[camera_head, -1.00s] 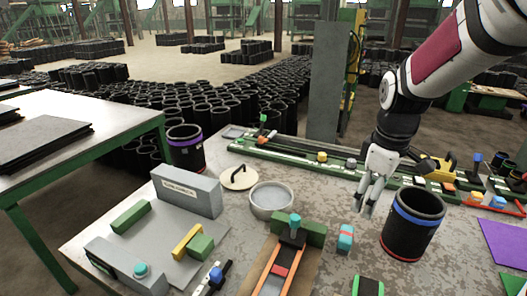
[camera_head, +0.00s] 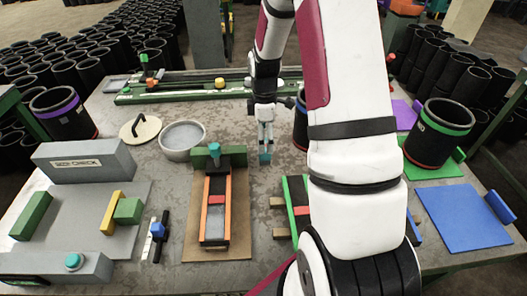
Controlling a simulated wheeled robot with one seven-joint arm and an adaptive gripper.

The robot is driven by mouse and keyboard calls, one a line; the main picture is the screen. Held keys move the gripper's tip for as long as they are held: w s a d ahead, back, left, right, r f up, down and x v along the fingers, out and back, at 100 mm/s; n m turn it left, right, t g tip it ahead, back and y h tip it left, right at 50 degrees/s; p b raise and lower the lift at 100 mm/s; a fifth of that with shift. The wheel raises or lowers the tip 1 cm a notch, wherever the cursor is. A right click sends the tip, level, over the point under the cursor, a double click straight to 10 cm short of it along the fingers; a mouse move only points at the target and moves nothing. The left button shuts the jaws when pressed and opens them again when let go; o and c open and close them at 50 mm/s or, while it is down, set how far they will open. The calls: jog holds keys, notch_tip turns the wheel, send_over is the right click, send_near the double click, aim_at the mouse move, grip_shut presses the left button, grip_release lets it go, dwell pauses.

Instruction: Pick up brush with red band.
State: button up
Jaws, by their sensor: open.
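The jaws are open, and I cannot tell whether the fingers touch the piece.
The orange-railed fixture (camera_head: 231,205) and a grey bowl (camera_head: 183,136) stand to the left. A black sleeve (camera_head: 301,128) is partly hidden behind my arm. A green-banded sleeve (camera_head: 436,137) stands on the right. A blue mat (camera_head: 463,217) lies at front right.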

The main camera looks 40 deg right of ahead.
jog(key=shift+s+d+f, duration=0.1)
jog(key=shift+s+f, duration=0.1)
jog(key=shift+f, duration=1.4)
jog(key=shift+s+f, duration=0.15)
jog(key=shift+f, duration=1.4)
jog(key=c, duration=1.4)
notch_tip(320, 180, up, 10)
jog(key=shift+r, duration=0.1)
jog(key=o, duration=0.8)
jog(key=shift+c, duration=0.2)
jog(key=c, duration=0.5)
